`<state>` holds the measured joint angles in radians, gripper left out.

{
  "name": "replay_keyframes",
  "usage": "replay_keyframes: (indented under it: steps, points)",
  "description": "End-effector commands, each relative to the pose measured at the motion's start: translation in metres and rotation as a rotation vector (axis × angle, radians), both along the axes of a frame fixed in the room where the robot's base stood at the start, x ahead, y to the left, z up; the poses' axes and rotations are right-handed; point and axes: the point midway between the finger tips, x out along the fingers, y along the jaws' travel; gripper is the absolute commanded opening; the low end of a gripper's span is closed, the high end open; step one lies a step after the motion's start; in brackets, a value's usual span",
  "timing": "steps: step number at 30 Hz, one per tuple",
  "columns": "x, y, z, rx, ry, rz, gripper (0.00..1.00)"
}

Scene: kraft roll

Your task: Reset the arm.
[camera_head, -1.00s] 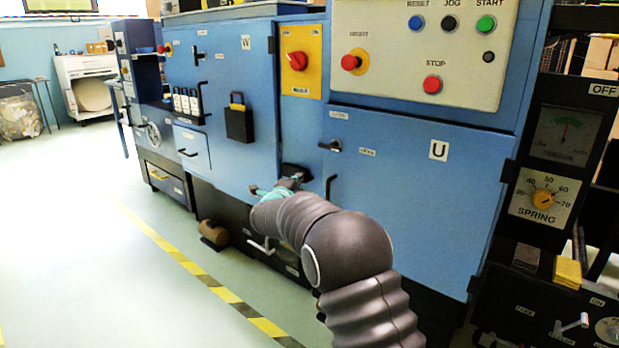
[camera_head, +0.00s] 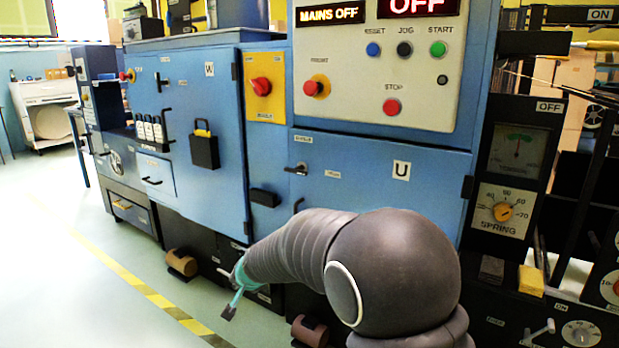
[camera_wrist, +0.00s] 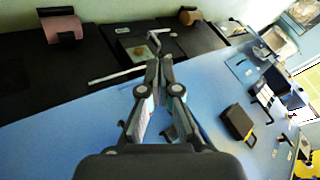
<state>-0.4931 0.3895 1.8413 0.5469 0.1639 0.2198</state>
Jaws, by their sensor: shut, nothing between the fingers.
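My gripper (camera_wrist: 159,70) shows in the wrist view with its two fingers together and nothing between them. In the head view my gripper (camera_head: 230,308) hangs low at the end of my grey arm, in front of the machine's dark lower part. The blue machine cabinet (camera_head: 370,190) stands behind it, and its blue face (camera_wrist: 70,140) also fills much of the wrist view. The arm hides part of the lower cabinet front. A gap between the fingers and the machine cannot be told.
A brown roll (camera_head: 182,262) sits low at the machine's foot, and a darker roll (camera_head: 310,330) sits nearer me. A black box (camera_head: 204,150) and a door handle (camera_head: 297,169) stick out from the front. Open floor (camera_head: 60,290) lies left, with a yellow-black stripe (camera_head: 160,300).

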Motion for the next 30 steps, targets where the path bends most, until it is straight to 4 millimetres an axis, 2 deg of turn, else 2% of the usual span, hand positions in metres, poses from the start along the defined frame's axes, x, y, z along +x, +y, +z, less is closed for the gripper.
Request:
replay_keyframes:
  steps: [1,6,18,24,30]
  points:
    - [-0.021,-0.019,0.007,-0.045,0.026,0.049,0.0]
    - [-0.089,-0.079,0.019,-0.191,0.117,0.196,0.0]
    - [-0.235,-0.217,0.048,-0.445,0.26,0.351,0.0]
    - [-0.294,-0.271,0.059,-0.521,0.279,0.328,0.0]
    - [-0.333,-0.309,0.074,-0.557,0.219,0.239,0.0]
